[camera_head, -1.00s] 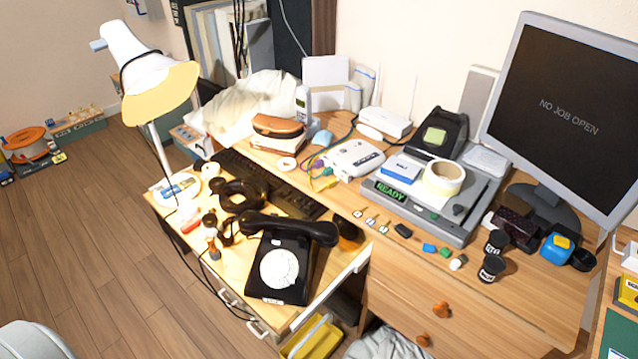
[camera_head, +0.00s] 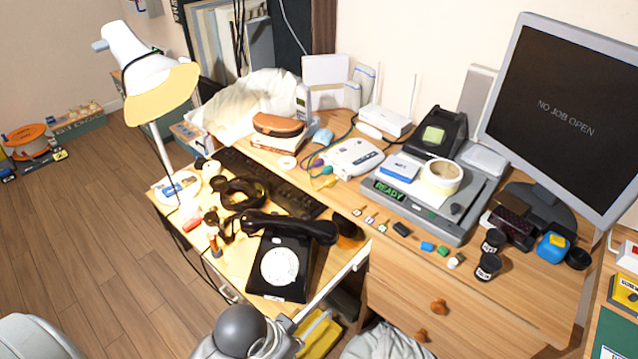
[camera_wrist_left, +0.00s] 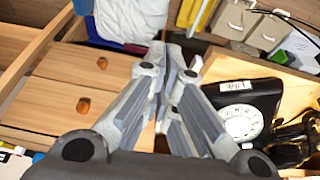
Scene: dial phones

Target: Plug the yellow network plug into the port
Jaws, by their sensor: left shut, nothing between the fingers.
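A small yellow plug (camera_head: 328,182) lies on the desk in front of a white box-shaped device (camera_head: 352,158), among coloured cable ends. I cannot make out a port at this size. My left gripper (camera_wrist_left: 178,57) is shut and empty in the left wrist view. The black dial phone (camera_wrist_left: 243,115) shows to its right there, and the drawer fronts (camera_wrist_left: 78,85) to its left. In the head view my left arm shows at the bottom, in front of the desk's near edge, well away from the plug. My right gripper is not in view.
The dial phone (camera_head: 285,262) stands at the desk's front, with a keyboard (camera_head: 268,184) behind it. A lamp (camera_head: 150,85) is at the left. A grey unit reading READY (camera_head: 425,205) and a monitor (camera_head: 560,115) are at the right. A white router (camera_head: 385,120) stands behind.

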